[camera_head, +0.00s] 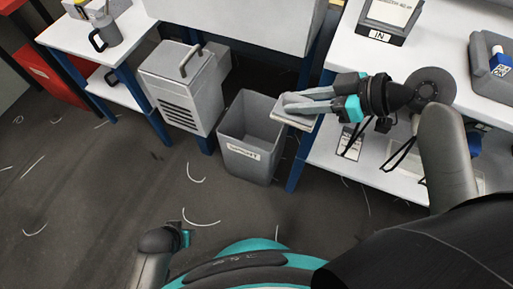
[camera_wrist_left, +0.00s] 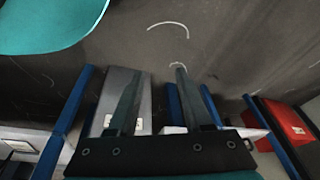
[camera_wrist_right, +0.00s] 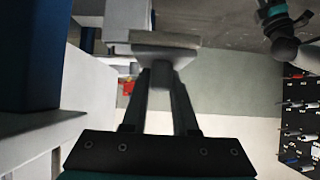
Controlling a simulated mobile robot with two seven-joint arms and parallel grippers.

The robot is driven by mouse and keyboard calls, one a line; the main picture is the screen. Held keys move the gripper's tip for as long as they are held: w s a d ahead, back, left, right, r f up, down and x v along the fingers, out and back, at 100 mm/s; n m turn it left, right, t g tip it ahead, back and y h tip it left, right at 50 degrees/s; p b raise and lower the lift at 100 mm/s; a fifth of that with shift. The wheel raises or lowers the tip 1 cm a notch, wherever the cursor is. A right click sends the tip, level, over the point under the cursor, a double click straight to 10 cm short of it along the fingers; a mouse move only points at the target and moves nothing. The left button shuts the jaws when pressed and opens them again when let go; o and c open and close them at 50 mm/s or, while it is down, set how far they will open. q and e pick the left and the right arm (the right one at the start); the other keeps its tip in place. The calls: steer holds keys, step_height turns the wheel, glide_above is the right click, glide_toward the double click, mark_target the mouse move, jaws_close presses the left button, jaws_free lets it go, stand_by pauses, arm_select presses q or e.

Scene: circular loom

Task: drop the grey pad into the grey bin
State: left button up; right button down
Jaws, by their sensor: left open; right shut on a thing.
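The grey pad (camera_head: 293,121) is a flat, light slab between the fingers of my right gripper (camera_head: 305,101). My right gripper is shut on it and holds it above the right rim of the grey bin. The pad also shows at the fingertips in the right wrist view (camera_wrist_right: 166,46). The grey bin (camera_head: 247,163) stands on the floor, open at the top, with a white label on its front. No contents show in it. My left gripper (camera_wrist_left: 158,70) is open and empty, away from the pad; only a small part of it shows in the head view, at bottom left.
A grey vented box (camera_head: 178,90) with a handle stands left of the bin. A white shelf unit (camera_head: 335,135) with blue legs is close on the right. A white table (camera_head: 75,40) with a dark mug (camera_head: 104,33) is at upper left. Pale curved scraps lie on the open floor.

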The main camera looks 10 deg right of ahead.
steer(key=f+b, duration=0.1)
steer(key=f, duration=0.1)
steer(key=f+b, duration=0.1)
steer(key=b, duration=0.1)
steer(key=shift+w+f, duration=0.2)
steer(key=shift+f, duration=0.15)
steer(key=shift+w+a+r, duration=0.15)
steer(key=shift+a+r, duration=0.05)
steer(key=shift+r, duration=0.1)
arm_select(q)
step_height(320, 180, up, 8)
steer(key=w+d, duration=0.1)
steer(key=shift+w+d, duration=0.25)
steer(key=shift+w, duration=0.1)
steer(key=shift+f, duration=0.15)
